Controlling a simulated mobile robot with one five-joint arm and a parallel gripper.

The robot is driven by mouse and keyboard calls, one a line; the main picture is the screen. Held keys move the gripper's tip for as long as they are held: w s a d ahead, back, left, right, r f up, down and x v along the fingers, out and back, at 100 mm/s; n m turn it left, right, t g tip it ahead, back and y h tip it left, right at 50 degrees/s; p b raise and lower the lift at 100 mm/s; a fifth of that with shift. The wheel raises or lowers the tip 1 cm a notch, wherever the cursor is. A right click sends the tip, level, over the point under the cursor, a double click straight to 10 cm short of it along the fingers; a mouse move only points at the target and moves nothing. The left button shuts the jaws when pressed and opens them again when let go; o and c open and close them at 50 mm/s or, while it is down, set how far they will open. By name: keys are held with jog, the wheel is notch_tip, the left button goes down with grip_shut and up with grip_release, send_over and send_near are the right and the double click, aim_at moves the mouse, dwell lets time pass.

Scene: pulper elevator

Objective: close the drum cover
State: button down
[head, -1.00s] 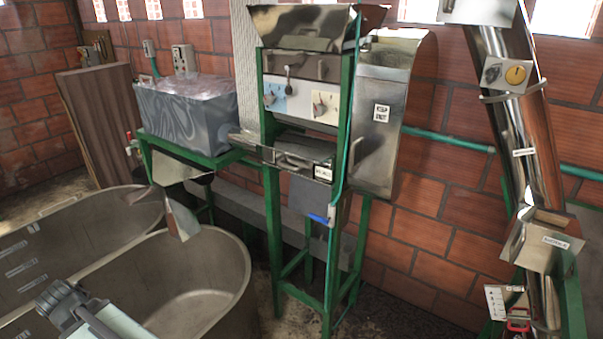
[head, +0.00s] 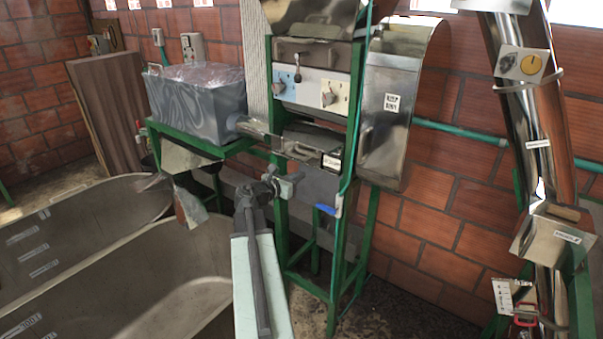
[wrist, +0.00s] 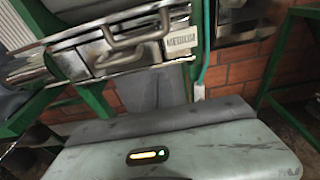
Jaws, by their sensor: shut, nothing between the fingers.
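The pulper stands on a green frame (head: 337,290). A shiny metal flap with a handle and a small label, which looks like the drum cover (head: 303,151), juts out from its front below the white knob panel. The wrist view shows this cover (wrist: 101,54) close up at the top, with its bent handle (wrist: 137,39) and label. A dark gap shows above the flap in the head view. My gripper (head: 293,180) is shut and empty, just below and in front of the flap. A gap between them is hard to judge. The fingertips do not show in the wrist view.
A grey water tank (head: 195,108) stands left of the pulper. Large metal tubs (head: 150,275) fill the lower left. A blue-handled lever (head: 326,209) and green pipe are right of my gripper. A steel elevator tube (head: 535,130) stands at right. Brick wall lies behind.

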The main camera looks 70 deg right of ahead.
aim_at(298, 143)
jog(key=b+x, duration=0.1)
jog(key=x, duration=0.7)
jog(key=shift+w, duration=0.15)
jog(key=r+p, duration=0.2)
jog(key=a+r+p, duration=0.1)
jog(key=r+p, duration=0.1)
jog(key=shift+w, duration=0.1)
